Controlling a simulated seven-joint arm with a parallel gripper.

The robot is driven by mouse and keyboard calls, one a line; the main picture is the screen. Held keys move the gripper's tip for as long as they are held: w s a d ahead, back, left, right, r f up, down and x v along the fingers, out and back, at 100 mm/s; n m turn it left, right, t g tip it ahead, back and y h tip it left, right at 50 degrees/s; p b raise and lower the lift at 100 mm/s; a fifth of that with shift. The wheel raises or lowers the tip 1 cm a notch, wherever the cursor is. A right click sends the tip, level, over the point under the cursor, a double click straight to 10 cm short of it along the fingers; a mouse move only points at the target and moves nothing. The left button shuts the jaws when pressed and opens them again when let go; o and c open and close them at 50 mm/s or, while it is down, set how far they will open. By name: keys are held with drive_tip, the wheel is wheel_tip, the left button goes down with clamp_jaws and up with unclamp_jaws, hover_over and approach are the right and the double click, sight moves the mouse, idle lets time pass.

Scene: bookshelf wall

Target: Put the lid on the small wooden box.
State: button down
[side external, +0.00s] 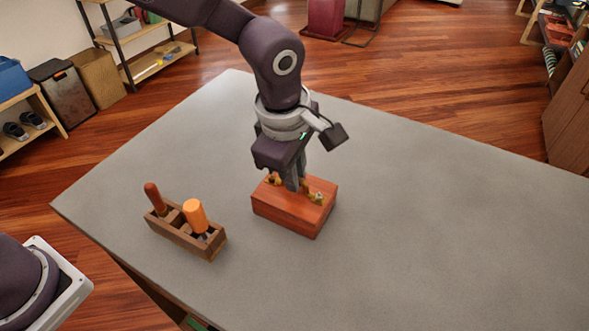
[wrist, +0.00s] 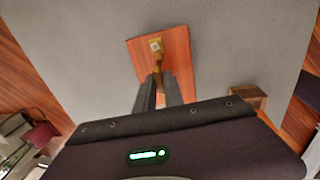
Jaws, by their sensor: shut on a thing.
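The small wooden box (side external: 285,217) is reddish brown and stands on the grey table. Its flat wooden top, which I take for the lid (side external: 325,187), carries brass-coloured fittings (side external: 317,198); I cannot make out a seam or gap between lid and box. My gripper (side external: 293,187) points down over the middle of the top, shut on the brass handle between its fingers. In the wrist view the lid (wrist: 178,48) shows beyond the fingertips (wrist: 158,84), with a brass fitting (wrist: 155,45) near its far edge. The fingers hide part of the handle.
A wooden tool caddy (side external: 190,239) with an orange-handled tool (side external: 195,216) and a dark red-handled one (side external: 153,197) stands left of the box, with a gap between. The table (side external: 430,220) is clear to the right and behind.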

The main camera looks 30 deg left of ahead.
drive_tip(key=c, duration=0.9)
unclamp_jaws()
drive_tip(key=shift+c, duration=0.2)
drive_tip(key=shift+r, duration=3.5)
